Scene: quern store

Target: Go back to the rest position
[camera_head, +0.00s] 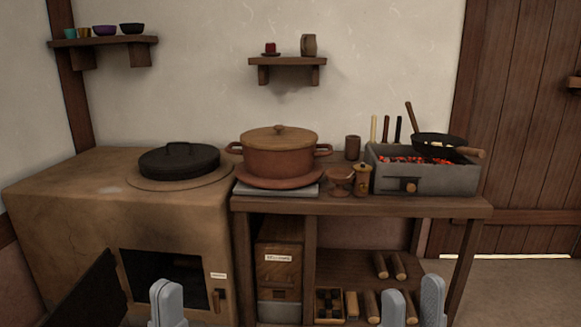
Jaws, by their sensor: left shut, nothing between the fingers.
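My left gripper (167,302) shows at the bottom edge, left of centre. Its pale grey fingers are together and hold nothing. It is in front of the clay stove (75,222), near the dark firebox opening. My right gripper (412,303) shows at the bottom edge, right of centre. Its two fingers stand apart with a gap between them, and I see nothing held there. It is in front of the lower shelf of the wooden table (400,207). Both arms and wrists are below the picture.
A lidded clay pot (280,158), a small lidded jar (362,180) and a charcoal brazier (425,180) with a pan stand on the table. A black lid (180,160) is on the stove. A dark open door panel (88,293) is left of my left gripper. Floor is clear at right.

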